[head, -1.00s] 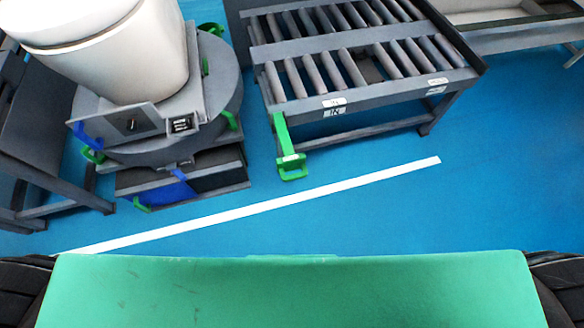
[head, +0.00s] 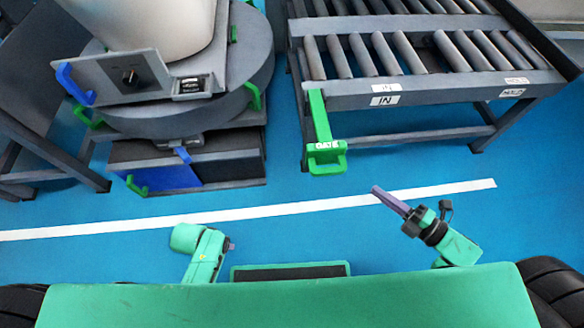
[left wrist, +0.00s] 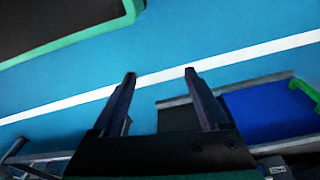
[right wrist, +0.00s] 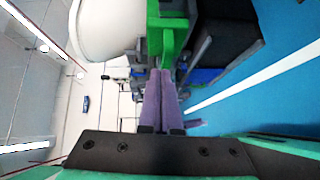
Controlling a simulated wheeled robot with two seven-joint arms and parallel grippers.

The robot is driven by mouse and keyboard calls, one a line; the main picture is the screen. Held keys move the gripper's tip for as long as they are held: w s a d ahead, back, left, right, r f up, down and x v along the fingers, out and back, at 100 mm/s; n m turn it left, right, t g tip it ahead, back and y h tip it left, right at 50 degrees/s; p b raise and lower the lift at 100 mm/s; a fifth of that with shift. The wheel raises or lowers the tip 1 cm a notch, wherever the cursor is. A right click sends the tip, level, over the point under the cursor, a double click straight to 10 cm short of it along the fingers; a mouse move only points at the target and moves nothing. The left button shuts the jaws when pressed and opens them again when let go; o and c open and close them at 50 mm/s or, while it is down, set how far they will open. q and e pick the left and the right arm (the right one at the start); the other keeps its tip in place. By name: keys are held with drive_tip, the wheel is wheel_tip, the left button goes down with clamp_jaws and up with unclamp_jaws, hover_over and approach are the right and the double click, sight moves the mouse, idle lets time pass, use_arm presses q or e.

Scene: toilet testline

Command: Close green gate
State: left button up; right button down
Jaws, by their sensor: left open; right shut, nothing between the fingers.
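The green gate (head: 322,135) hangs at the left front corner of the roller conveyor, its labelled handle end pointing toward me. My right gripper (head: 377,191) is shut and empty, below and to the right of the gate handle and apart from it in the head view. In the right wrist view, a green part that looks like the gate (right wrist: 168,30) shows just beyond the shut purple fingers (right wrist: 160,75). My left arm shows at lower left in the head view, its fingers hidden there. In the left wrist view my left gripper (left wrist: 160,75) is open and empty over the blue floor.
The roller conveyor (head: 430,90) stands ahead. A round turntable stand (head: 225,85) with a white toilet (head: 150,20) is to its left, with blue and green handles. A white line (head: 270,210) crosses the open blue floor before me.

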drive_tip(key=a+r+n+y, duration=0.2)
drive_tip(key=a, duration=0.1)
drive_tip(key=b, duration=0.1)
approach(327, 150)
drive_tip(key=a, duration=0.4)
drive_tip(key=w, duration=0.1)
drive_tip(key=w+b, duration=0.1)
drive_tip(key=w, duration=0.1)
drive_tip(key=shift+a+r+h, duration=0.15)
drive_tip(key=shift+a+h, duration=0.15)
use_arm(q)
wheel_tip(327, 150, up, 8)
drive_tip(key=w+d, duration=0.1)
use_arm(e)
drive_tip(key=shift+w, duration=0.35)
use_arm(q)
drive_tip(key=shift+r, duration=0.1)
use_arm(e)
drive_tip(key=shift+w, duration=0.1)
